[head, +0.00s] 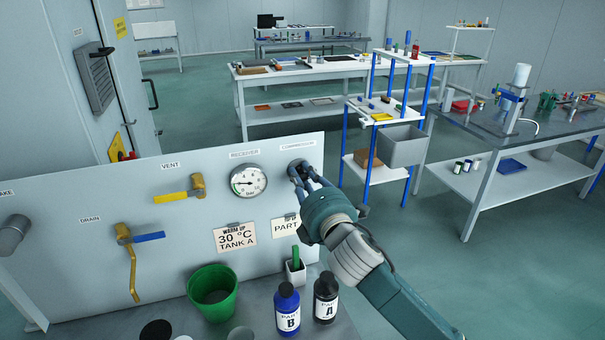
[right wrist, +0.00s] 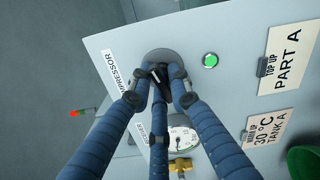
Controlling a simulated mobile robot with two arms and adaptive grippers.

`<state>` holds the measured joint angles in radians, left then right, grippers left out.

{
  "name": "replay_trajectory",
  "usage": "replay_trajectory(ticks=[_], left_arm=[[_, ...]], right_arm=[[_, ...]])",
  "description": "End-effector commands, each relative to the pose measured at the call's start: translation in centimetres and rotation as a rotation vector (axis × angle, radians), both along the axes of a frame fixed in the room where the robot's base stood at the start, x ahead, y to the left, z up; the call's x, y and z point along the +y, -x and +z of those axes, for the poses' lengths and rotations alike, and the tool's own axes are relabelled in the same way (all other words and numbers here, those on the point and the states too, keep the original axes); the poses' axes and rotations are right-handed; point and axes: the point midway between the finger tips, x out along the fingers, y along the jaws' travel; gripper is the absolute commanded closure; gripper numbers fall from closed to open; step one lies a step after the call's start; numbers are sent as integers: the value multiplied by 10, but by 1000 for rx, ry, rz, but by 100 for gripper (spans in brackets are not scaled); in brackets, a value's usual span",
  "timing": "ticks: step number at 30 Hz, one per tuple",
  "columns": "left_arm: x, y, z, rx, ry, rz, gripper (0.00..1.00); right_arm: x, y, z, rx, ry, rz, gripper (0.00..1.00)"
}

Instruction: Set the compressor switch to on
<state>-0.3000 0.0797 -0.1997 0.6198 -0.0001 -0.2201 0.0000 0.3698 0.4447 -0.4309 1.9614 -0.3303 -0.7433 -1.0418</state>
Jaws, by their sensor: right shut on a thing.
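The compressor switch (head: 295,163) is a dark round knob under the COMPRESSOR label (head: 298,145) at the right of the grey panel (head: 105,190). In the right wrist view its dark round base (right wrist: 163,54) shows behind the fingers. My right gripper (head: 301,174) is at the panel, with its blue fingers shut on the switch; they also show close up in the right wrist view (right wrist: 160,78). The fingers cover much of the knob, so I cannot tell which way it points. A bright green lamp (right wrist: 210,60) sits beside it. My left gripper is not in view.
The panel also bears a pressure gauge (head: 248,181), a yellow vent valve (head: 182,192), a drain valve (head: 135,238) and cards. In front stand a green bucket (head: 213,294), a blue bottle (head: 287,310) and a black bottle (head: 326,297), below my right arm.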

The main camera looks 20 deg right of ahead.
Motion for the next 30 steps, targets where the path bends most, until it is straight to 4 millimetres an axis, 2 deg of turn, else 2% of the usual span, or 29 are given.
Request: replay_trajectory(ticks=[6,13,30], left_arm=[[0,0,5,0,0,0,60],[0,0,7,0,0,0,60],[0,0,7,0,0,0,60]], right_arm=[[0,0,1,6,-151,2,100],[0,0,1,8,-249,1,100],[-1,0,1,8,-294,1,100]])
